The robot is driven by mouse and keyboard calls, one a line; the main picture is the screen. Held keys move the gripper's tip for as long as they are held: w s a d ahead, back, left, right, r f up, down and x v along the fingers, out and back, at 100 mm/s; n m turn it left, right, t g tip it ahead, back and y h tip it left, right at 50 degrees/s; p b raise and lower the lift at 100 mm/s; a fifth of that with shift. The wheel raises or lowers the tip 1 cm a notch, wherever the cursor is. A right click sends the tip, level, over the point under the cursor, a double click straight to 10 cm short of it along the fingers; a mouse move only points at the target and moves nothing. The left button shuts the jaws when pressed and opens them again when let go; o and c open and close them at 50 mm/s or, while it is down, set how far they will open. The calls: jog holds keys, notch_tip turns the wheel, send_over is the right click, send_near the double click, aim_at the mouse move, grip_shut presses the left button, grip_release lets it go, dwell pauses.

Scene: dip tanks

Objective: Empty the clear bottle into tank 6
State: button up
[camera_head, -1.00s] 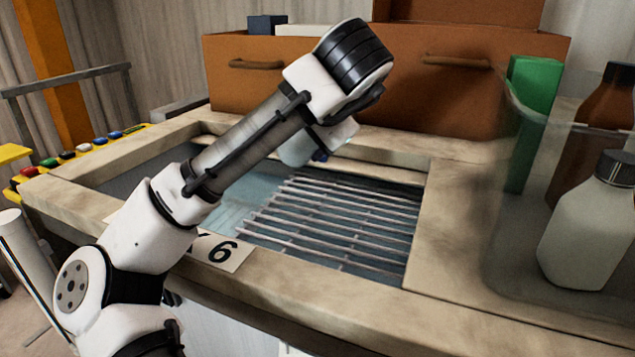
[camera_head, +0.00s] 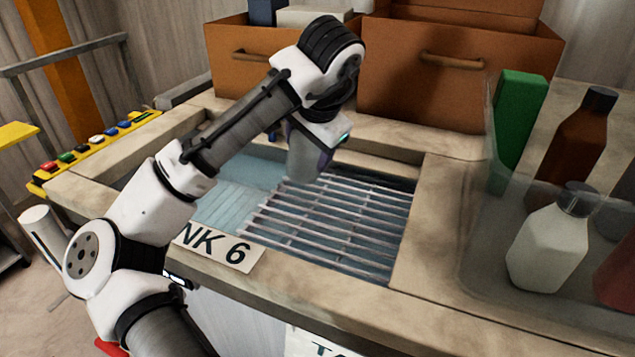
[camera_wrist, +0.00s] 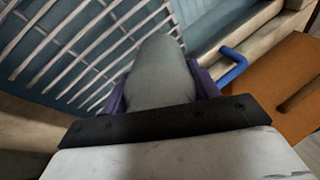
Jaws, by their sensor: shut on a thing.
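Tank 6 (camera_head: 262,268) has a pale stone-like rim, bluish liquid and a slatted metal rack inside; its label shows partly as "NK 6" on the front. My gripper (camera_head: 318,152) is over the tank, above the rack. In the wrist view my gripper's purple fingers (camera_wrist: 160,92) are shut on both sides of a greyish bottle (camera_wrist: 160,68), which looks to be the clear bottle. Its rounded far end points toward the rack. In the head view the bottle (camera_head: 302,163) hangs below my gripper, partly hidden. I cannot tell its liquid level or whether anything flows out.
A clear bin (camera_head: 475,255) at right holds a white bottle (camera_head: 550,245), a brown bottle (camera_head: 575,140) and a green box (camera_head: 517,125). Orange drawer boxes (camera_head: 425,85) stand behind the tank. A yellow button strip (camera_head: 85,155) is at left. A blue hook (camera_wrist: 235,65) shows in the wrist view.

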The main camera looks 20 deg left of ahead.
jog(key=p, duration=0.2)
jog(key=shift+r+p, duration=0.3)
jog(key=shift+r, duration=0.05)
jog(key=p, duration=0.2)
jog(key=g+h+p, duration=0.1)
jog(key=p, duration=0.1)
jog(key=shift+s+d+g+h, duration=0.3)
jog(key=shift+s, duration=0.05)
jog(key=shift+s+d+g+p, duration=0.1)
jog(key=shift+g+p, duration=0.2)
jog(key=shift+p, duration=0.45)
jog(key=shift+s+f+g+h, duration=0.1)
jog(key=shift+f+g+h, duration=0.2)
jog(key=shift+f+h, duration=0.2)
jog(key=shift+d+f, duration=0.1)
jog(key=shift+d, duration=0.1)
jog(key=shift+s, duration=0.1)
